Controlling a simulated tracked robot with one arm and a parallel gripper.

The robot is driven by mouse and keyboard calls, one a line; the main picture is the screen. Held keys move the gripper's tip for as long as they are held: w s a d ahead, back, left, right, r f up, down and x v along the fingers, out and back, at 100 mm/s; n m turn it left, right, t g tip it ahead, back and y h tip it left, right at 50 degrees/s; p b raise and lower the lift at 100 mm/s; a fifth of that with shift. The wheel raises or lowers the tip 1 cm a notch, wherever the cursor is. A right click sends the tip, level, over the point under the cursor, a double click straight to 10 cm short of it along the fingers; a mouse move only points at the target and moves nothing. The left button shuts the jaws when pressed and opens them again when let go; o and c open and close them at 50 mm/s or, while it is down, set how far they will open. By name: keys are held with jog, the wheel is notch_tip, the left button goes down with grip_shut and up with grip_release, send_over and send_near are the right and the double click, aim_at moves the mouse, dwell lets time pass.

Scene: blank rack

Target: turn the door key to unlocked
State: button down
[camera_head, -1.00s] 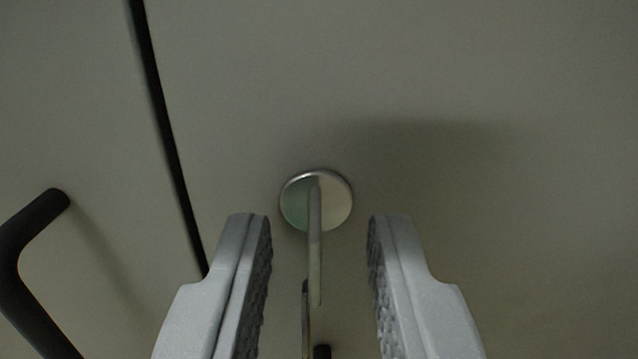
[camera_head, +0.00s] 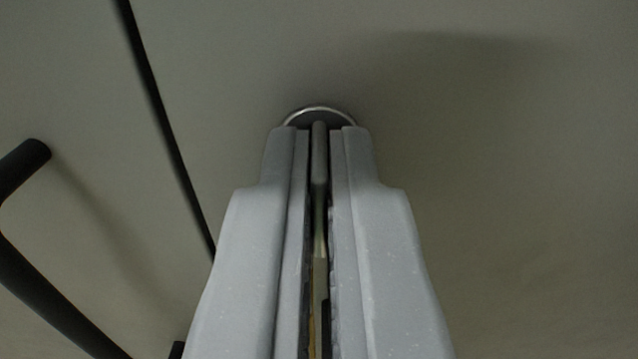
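The door key (camera_head: 319,155) shows as a thin upright metal strip in the middle of the view. It stands out from a round silver lock plate (camera_head: 318,109), of which only the top rim shows above my fingertips. My gripper (camera_head: 319,132) is closed around the key, one grey finger on each side, with the fingertips close to the plate. Most of the key and the lower part of the plate are hidden by the fingers.
The pale door panel (camera_head: 480,180) fills most of the view. A dark vertical gap (camera_head: 165,120) runs down to its left. A black bar handle (camera_head: 45,290) sticks out at the lower left. The panel to the right is clear.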

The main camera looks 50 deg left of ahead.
jog(key=shift+r+p, duration=0.15)
jog(key=shift+p, duration=0.25)
jog(key=m+p, duration=0.4)
jog(key=m, duration=0.2)
jog(key=m+p, duration=1)
jog(key=m, duration=0.1)
jog(key=shift+w+d+f+m, duration=0.2)
jog(key=shift+d+f+m, duration=0.1)
jog(key=c, duration=1.6)
grip_release()
jog(key=shift+f, duration=0.1)
jog(key=shift+c, duration=0.2)
jog(key=shift+a, duration=0.1)
